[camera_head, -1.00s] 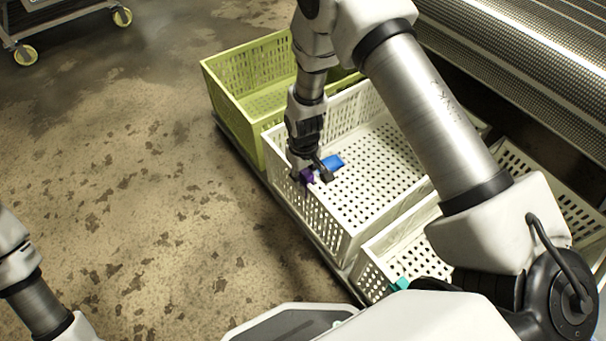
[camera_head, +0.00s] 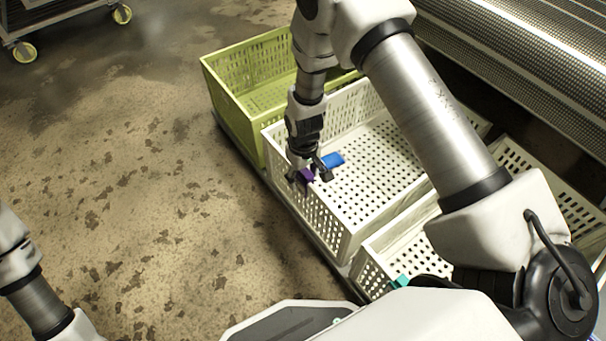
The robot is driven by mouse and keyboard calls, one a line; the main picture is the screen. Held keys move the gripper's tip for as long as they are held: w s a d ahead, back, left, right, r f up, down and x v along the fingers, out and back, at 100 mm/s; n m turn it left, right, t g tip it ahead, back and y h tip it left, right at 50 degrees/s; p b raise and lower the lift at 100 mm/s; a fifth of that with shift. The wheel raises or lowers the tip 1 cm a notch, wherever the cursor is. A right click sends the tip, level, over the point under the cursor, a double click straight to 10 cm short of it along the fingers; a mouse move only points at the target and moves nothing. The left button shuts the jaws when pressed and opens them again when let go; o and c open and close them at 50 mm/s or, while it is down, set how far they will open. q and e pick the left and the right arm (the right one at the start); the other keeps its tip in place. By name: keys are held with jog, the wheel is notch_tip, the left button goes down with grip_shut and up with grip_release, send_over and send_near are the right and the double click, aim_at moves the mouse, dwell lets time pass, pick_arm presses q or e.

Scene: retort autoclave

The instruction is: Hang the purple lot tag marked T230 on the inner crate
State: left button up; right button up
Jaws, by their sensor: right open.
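The purple tag (camera_head: 307,174) is at the left wall of the middle white crate (camera_head: 345,243), near the rim. The mark on it is too small to read. My right gripper (camera_head: 311,178) is open around the purple tag, pointing down at that rim. Its fingers hide part of the tag, so I cannot tell whether it hangs from the wall. A blue tag (camera_head: 333,160) shows just right of the gripper, inside the crate. My left arm shows only at the lower left edge; its gripper is out of the picture.
A yellow-green crate (camera_head: 228,105) stands behind the white one. Another white crate (camera_head: 378,268) with a teal tag (camera_head: 400,281) is in front. A perforated metal cylinder (camera_head: 540,60) lies at upper right. A wheeled cart (camera_head: 60,18) stands far left. The floor at left is clear.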

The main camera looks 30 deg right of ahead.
notch_tip(320, 180, up, 12)
jog(key=shift+r, duration=0.1)
dwell(0.6)
